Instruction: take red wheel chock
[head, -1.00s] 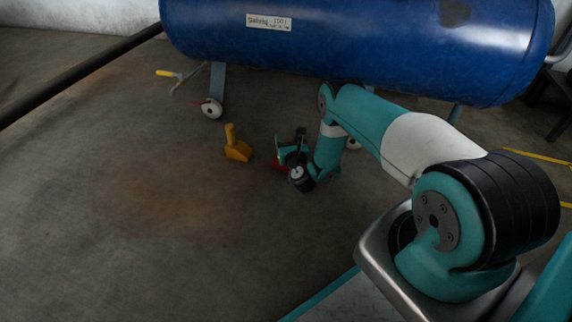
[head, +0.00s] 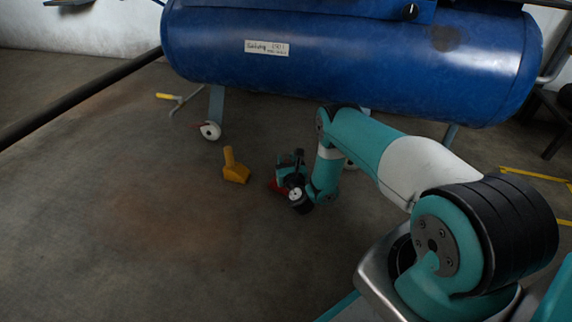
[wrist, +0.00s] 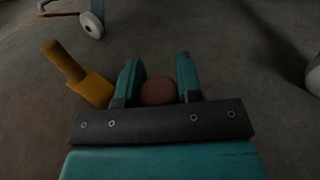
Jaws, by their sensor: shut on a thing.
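The red wheel chock (head: 276,185) is on the floor in the head view, mostly hidden behind my gripper (head: 290,163). In the wrist view the rounded, dull red end of the chock (wrist: 159,91) shows between the two teal fingers of my gripper (wrist: 158,80). The fingers are shut on it, one on each side. The rest of the chock is hidden below the gripper's dark crossbar. I cannot tell whether it touches the floor.
A yellow chock (head: 236,172) with an upright handle stands just left, also in the wrist view (wrist: 92,88). A large blue tank (head: 340,60) on wheeled legs stands behind. A dark pipe (head: 80,88) crosses the upper left. The floor at left is clear.

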